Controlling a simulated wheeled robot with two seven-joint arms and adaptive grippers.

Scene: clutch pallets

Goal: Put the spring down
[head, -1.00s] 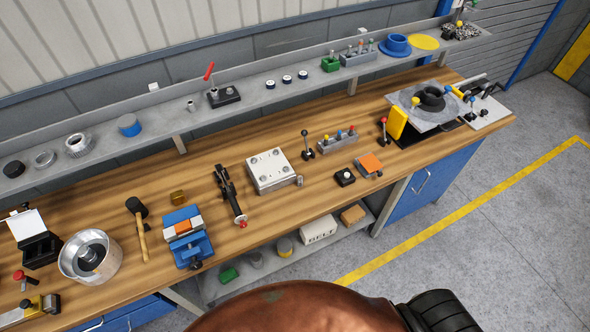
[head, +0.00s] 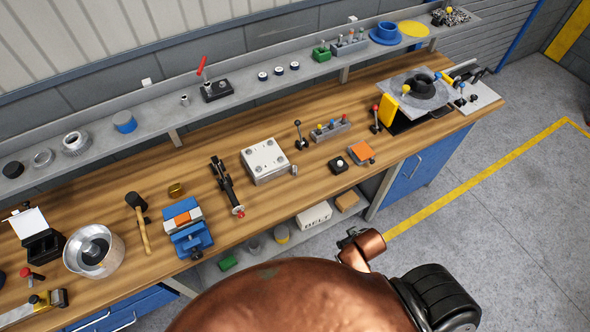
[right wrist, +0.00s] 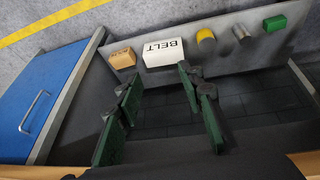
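In the right wrist view my right gripper (right wrist: 160,78) shows two green-padded fingers well apart, with nothing visible between them. The lower shelf is seen behind its fingers. I see nothing I can name for sure as the spring. A small grey cylinder (head: 294,169) stands upright on the bench, beside the front right corner of a metal plate block (head: 265,161); it is too small to tell whether it is the spring. In the head view my copper arm covers the bottom middle, and no gripper fingers show clearly. My left gripper is not in view.
The wooden bench (head: 245,225) holds a blue vise (head: 191,238), a mallet (head: 140,220), a metal pot (head: 112,256) and a black clamp tool (head: 226,186). A white BELT box (right wrist: 163,53) sits on the lower shelf. Bare wood lies between the tools.

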